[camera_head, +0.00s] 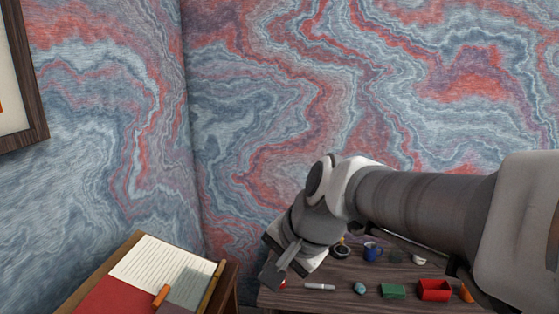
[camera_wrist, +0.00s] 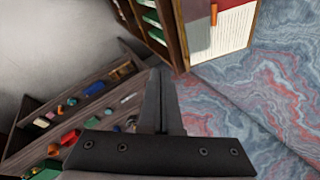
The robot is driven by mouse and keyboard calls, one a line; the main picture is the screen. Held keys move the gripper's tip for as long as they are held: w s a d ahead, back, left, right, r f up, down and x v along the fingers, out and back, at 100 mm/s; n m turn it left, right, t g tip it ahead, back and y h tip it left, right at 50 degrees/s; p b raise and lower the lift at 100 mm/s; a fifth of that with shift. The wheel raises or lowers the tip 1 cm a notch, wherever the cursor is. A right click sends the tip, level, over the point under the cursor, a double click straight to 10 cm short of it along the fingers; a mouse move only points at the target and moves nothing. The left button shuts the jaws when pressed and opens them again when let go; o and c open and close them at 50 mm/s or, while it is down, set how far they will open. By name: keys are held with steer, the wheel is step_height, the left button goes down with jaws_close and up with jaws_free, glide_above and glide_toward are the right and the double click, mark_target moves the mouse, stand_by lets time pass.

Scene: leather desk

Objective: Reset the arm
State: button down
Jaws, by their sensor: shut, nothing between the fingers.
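My gripper (camera_head: 270,276) is shut and empty at the end of my arm, which reaches in from the right of the head view. It points down and to the left, in front of the left end of the wooden desk (camera_head: 335,297). In the wrist view my gripper (camera_wrist: 161,75) shows its two fingers pressed together with nothing between them. The wrist view is tilted, with the desk (camera_wrist: 110,110) at the left, apart from the fingers. My arm hides part of the desk's back right.
The desk holds a blue mug (camera_head: 373,250), a green box (camera_head: 393,291), a red box (camera_head: 434,289), a white marker (camera_head: 319,286) and other small things. A second surface at left holds a lined notebook (camera_head: 150,262). Patterned walls (camera_head: 260,90) stand behind.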

steer(key=s+d+f+n+h+b, duration=0.1)
steer(key=s+d+f+n+h, duration=0.1)
steer(key=s+d, duration=0.3)
steer(key=s+d+f+n+t+h+b, duration=0.1)
steer(key=s+d+n, duration=0.3)
steer(key=d, duration=0.6)
steer(key=shift+s+d+f+n+h, duration=0.35)
steer(key=shift+s+h, duration=0.35)
steer(key=shift+s, duration=0.4)
